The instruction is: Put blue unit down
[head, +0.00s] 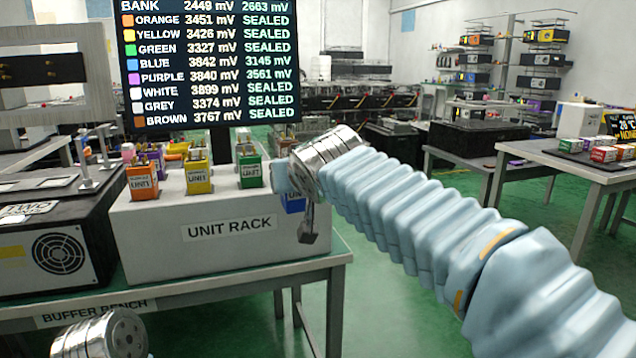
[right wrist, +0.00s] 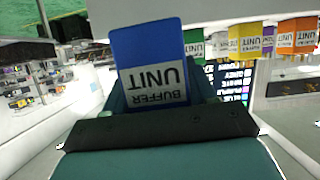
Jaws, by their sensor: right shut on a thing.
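The blue unit (head: 294,202), a small blue box with a white label, shows in part at the right end of the white unit rack (head: 150,245). In the right wrist view the blue unit (right wrist: 147,45) appears upside down, its label reading "BUFFER UNIT". My right gripper (head: 305,215) is shut on it. My right wrist hides much of the unit in the head view. I cannot tell whether its base touches the rack. My left wrist shows at the bottom left, but its gripper is out of frame.
Orange (head: 142,182), yellow (head: 198,178) and green (head: 250,170) units stand in a row on the rack, left of the blue one. A black screen (head: 210,60) stands behind. A dark box with a fan (head: 60,255) sits left of the rack. Green floor lies open right of the bench.

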